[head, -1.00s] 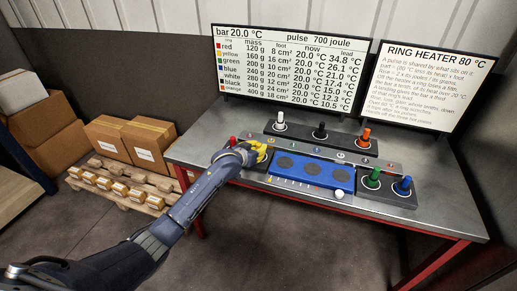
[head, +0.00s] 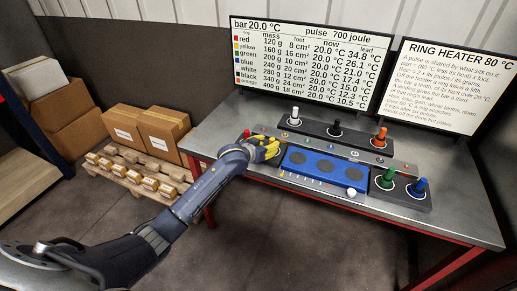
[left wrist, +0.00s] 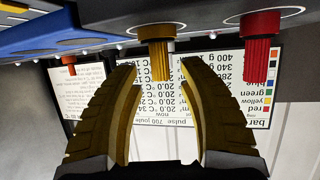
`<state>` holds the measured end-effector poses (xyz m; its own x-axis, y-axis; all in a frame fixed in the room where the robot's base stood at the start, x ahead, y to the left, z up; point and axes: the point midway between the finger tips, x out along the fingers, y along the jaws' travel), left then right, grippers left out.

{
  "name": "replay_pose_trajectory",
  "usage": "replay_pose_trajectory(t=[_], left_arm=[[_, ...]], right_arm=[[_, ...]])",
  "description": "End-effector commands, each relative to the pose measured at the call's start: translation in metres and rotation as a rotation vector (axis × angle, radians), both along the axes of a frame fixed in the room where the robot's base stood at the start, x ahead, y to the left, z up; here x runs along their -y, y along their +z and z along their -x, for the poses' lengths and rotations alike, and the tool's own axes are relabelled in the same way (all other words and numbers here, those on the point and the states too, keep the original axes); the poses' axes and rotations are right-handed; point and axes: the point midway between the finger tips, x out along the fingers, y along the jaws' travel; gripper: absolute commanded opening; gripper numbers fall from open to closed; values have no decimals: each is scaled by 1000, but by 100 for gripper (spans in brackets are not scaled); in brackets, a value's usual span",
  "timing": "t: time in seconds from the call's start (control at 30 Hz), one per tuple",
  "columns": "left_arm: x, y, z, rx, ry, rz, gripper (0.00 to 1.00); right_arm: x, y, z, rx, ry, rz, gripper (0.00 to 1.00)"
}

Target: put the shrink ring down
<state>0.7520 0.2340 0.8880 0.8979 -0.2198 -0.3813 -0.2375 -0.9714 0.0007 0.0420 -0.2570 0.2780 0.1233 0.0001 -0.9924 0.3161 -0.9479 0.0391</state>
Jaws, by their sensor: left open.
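Several coloured rings with upright ribbed grips stand on dark holders on the metal table (head: 440,222). My left gripper (left wrist: 160,85) is open in the left wrist view, with its fingers either side of the grip of the yellow ring (left wrist: 156,60), with gaps showing. This ring sits on its dark holder. The red ring (left wrist: 261,40) stands beside it. In the head view my left gripper (head: 272,149) is at the holder's left end, mostly hiding the yellow ring. The white ring (head: 294,114), black ring (head: 336,127) and orange ring (head: 380,136) stand behind. My right gripper is not in view.
The green ring (head: 389,176) and blue ring (head: 420,186) stand further right. Two screens (head: 310,60) rise behind. A pallet (head: 135,180) with boxes is left.

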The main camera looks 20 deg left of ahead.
Motion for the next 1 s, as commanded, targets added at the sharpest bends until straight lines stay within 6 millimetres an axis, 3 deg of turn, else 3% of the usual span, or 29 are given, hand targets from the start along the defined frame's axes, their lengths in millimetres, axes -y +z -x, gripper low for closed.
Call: replay_pose_trajectory(t=[0.4, 0.7, 0.87, 1.0], left_arm=[[-14, 24, 57, 1, -1, -2, 41], [-18, 31, 74, 0, 0, -1, 41], [-9, 16, 84, 8, -7, 4, 41], [10, -17, 105, 36, -17, 13, 41]], right_arm=[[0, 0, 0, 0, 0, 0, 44], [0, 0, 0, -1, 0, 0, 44], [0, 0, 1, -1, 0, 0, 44], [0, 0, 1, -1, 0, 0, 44]])
